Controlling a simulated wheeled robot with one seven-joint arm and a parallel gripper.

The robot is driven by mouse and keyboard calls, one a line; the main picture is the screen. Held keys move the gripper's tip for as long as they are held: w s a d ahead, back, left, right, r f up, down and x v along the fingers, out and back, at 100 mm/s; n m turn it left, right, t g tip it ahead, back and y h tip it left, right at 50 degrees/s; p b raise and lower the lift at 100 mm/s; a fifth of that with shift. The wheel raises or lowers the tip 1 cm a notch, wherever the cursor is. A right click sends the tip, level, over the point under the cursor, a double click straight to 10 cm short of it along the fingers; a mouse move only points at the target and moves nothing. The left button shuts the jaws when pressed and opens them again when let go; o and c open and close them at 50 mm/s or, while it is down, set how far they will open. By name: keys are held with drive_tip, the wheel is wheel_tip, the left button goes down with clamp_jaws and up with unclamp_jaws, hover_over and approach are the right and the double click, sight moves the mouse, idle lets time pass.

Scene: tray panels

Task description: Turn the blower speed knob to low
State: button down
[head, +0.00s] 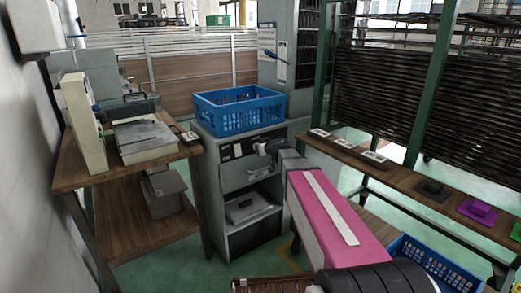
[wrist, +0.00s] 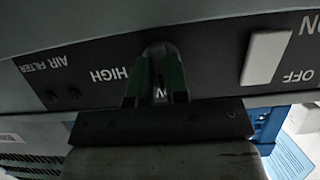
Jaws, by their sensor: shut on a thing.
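The blower speed knob (wrist: 158,48) is a dark knob on the black control strip of the grey cabinet (head: 215,165). In the wrist view it sits between the two fingers of my gripper (wrist: 158,76), which is shut on it. The label HIGH reads upside down just left of the fingers. A partly covered letter shows between them; the rest of that label is hidden. In the head view my gripper (head: 262,148) is at the cabinet's front panel, and the arm hides the knob.
A white rocker switch (wrist: 265,57) marked ON and OFF is right of the fingers in the wrist view. AIR FILTER lettering is at left. A blue crate (head: 238,106) stands on the cabinet. A wooden bench (head: 80,167) is left, a shelf (head: 400,182) right.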

drive_tip(key=c, duration=1.1)
unclamp_jaws()
drive_tip(key=v, duration=1)
drive_tip(key=shift+s+d+r, duration=0.1)
drive_tip(key=shift+s+d, duration=0.05)
drive_tip(key=shift+s, duration=0.1)
drive_tip(key=s+d+f+m+g+h, duration=0.1)
drive_tip(key=s+f+m+g+h, duration=0.1)
drive_tip(key=s+f+g, duration=0.2)
drive_tip(key=s+d+f+m+g+h, duration=0.2)
drive_tip(key=s+f+g, duration=0.2)
drive_tip(key=s+f, duration=0.7)
drive_tip(key=s+d+f+m+g+h, duration=0.2)
drive_tip(key=s+f+g, duration=0.1)
drive_tip(key=s+f, duration=0.5)
drive_tip(key=shift+s+g+h, duration=0.1)
drive_tip(key=shift+g+h, duration=0.2)
drive_tip(key=shift+g, duration=0.1)
